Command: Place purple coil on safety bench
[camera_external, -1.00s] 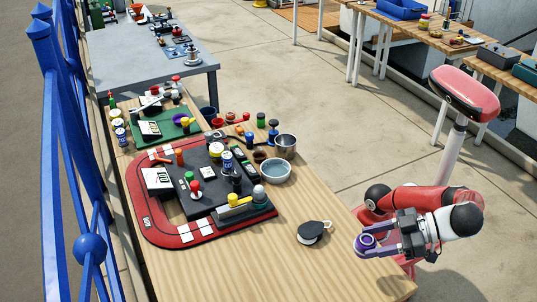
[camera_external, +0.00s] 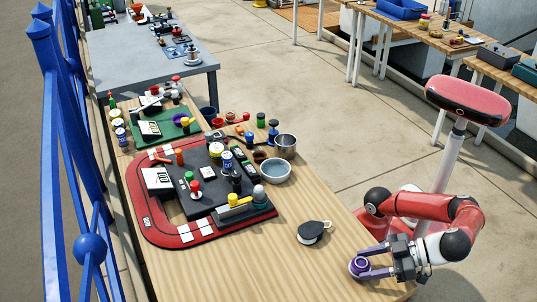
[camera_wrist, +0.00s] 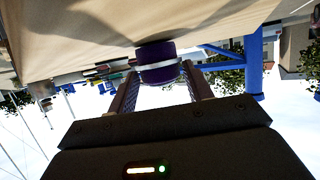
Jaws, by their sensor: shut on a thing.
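The purple coil (camera_external: 359,266) is a small round piece with a ring-like top, held at the near right end of the long wooden table (camera_external: 300,270). My gripper (camera_external: 371,264) is shut on it, with one finger on each side. In the wrist view the purple coil (camera_wrist: 156,62) sits between the fingertips with a pale band along it, against or very close to the wooden surface. I cannot tell whether it touches the wood. No bench in view is marked as the safety bench.
A black round item (camera_external: 313,232) lies on the wood left of my gripper. A grey-blue bowl (camera_external: 275,171), a metal pot (camera_external: 286,146) and a red-edged mat (camera_external: 165,238) crowded with items lie farther back. A grey table (camera_external: 140,62) stands beyond. Bare wood surrounds the gripper's left.

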